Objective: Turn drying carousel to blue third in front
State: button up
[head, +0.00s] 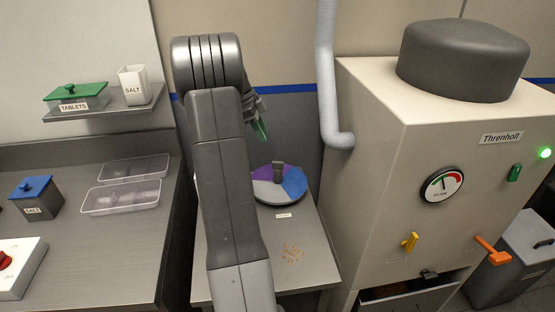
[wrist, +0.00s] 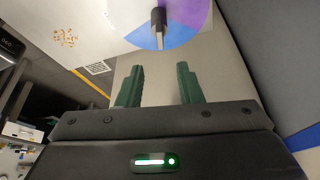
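The drying carousel (head: 267,191) is a round disc on the low table, split into purple, blue and pale grey thirds. In the head view its blue third (head: 294,182) lies to the right, the grey third is at the front left and the purple third is at the back left. A dark upright grip (head: 279,170) stands on it, also seen in the wrist view (wrist: 158,22). My gripper (head: 261,130) is above and behind the carousel, partly hidden by my arm. In the wrist view its green fingers (wrist: 160,84) are apart and empty, near the blue third (wrist: 166,38).
A small label (head: 284,215) sits before the carousel, with crumbs (head: 292,253) nearer. The Threnholt machine (head: 375,150) stands close on the right, with a grey hose (head: 327,80) behind. A counter with clear trays (head: 122,197) is left.

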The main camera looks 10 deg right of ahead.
aim_at(277, 162)
jog(key=p+x, duration=0.2)
jog(key=x, duration=1)
grip_shut()
